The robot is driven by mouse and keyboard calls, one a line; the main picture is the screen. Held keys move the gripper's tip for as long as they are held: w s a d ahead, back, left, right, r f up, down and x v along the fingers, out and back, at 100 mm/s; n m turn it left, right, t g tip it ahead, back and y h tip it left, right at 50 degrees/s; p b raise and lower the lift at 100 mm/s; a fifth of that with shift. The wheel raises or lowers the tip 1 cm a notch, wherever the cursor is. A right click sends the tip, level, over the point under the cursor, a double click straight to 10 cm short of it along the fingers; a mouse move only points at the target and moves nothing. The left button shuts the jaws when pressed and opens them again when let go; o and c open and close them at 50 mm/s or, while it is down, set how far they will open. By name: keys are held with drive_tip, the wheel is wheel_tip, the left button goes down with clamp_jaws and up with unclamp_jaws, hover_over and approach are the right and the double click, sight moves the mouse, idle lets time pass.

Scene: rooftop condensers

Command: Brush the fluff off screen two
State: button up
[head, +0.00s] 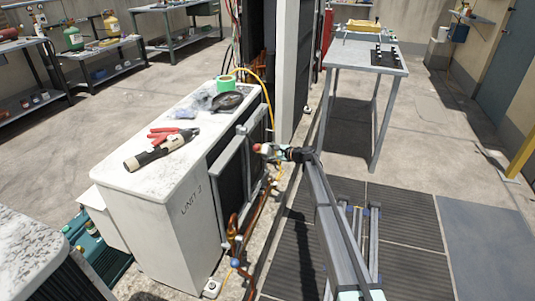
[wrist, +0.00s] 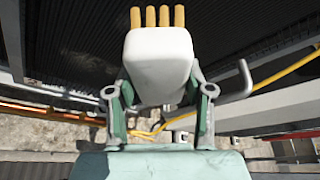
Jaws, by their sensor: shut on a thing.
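The condenser marked UNIT, with a numeral that looks like 2 (head: 165,215), stands at centre-left in the head view. Its dark screen (head: 226,176) is on the right side, behind a grey frame. My gripper (head: 270,151) is beside that screen, at the end of the arm. In the wrist view my gripper (wrist: 161,95) is shut on a white block with several yellow bristle-like tufts, which looks like a brush (wrist: 160,60). The tufts point toward a dark ribbed surface (wrist: 225,30); contact cannot be told. I cannot make out fluff.
Copper pipes (head: 250,235) and a yellow hose (head: 266,95) run close by. A metal table (head: 350,60) stands behind; open floor lies right.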

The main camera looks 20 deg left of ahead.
drive_tip(key=shift+w+a, duration=0.2)
drive_tip(key=shift+w, duration=0.75)
drive_tip(key=shift+w+a, duration=0.15)
drive_tip(key=shift+w, duration=0.8)
drive_tip(key=d, duration=0.6)
drive_tip(key=shift+w+p, duration=0.15)
drive_tip(key=shift+p, duration=0.25)
drive_tip(key=shift+d, duration=0.1)
drive_tip(key=d, duration=0.3)
drive_tip(key=shift+w, duration=0.1)
